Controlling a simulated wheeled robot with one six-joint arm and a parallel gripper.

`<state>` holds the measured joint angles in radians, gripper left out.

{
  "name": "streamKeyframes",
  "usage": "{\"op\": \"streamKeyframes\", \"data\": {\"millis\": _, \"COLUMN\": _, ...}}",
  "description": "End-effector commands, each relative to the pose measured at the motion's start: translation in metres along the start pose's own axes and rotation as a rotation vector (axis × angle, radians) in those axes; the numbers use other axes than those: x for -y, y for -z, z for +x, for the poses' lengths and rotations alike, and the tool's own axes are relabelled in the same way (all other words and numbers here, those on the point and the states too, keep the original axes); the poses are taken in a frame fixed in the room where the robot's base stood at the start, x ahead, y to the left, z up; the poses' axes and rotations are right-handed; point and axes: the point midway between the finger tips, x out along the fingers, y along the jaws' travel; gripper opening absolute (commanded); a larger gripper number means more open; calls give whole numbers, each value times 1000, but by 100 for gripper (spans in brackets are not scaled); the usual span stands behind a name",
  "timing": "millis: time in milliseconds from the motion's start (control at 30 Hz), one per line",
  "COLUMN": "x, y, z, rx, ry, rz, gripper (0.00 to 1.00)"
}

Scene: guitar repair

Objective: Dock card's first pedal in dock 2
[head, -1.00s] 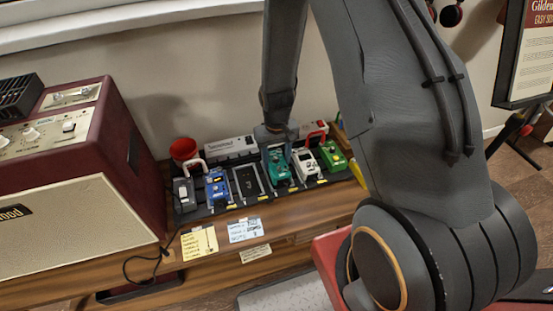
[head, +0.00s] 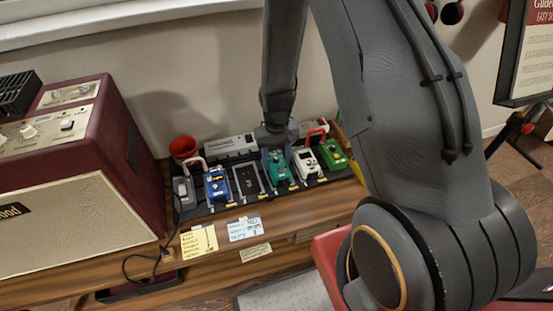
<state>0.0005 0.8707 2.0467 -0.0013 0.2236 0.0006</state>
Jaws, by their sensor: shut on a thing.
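My gripper (head: 275,135) is at the back end of the teal pedal (head: 279,170) and shut on it; the fingertips are largely hidden by the wrist. The teal pedal sits at its place in the black pedal board (head: 206,208), between an empty dock marked 3 (head: 248,181) on its left and a white pedal (head: 306,162) on its right. A blue pedal (head: 217,186) sits left of the empty dock. The yellow card (head: 199,241) and the pale blue card (head: 244,229) lie on the bench front; their writing is too small to read.
A grey pedal (head: 183,192) is at the board's left end, a green one (head: 333,155) at its right. A red cup (head: 183,149) and a white box (head: 231,147) stand behind. A maroon amplifier (head: 120,165) borders the board on the left.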

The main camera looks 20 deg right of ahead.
Motion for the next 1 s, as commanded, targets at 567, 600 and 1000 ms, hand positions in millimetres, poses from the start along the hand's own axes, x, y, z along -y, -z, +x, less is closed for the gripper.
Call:
{"op": "streamKeyframes", "data": {"millis": 567, "x": 0, "y": 0, "z": 2, "rx": 0, "ry": 0, "rz": 0, "gripper": 70}}
{"op": "streamKeyframes", "data": {"millis": 600, "x": 0, "y": 0, "z": 2, "rx": 0, "ry": 0, "rz": 0, "gripper": 70}}
{"op": "streamKeyframes", "data": {"millis": 1000, "x": 0, "y": 0, "z": 2, "rx": 0, "ry": 0, "rz": 0, "gripper": 86}}
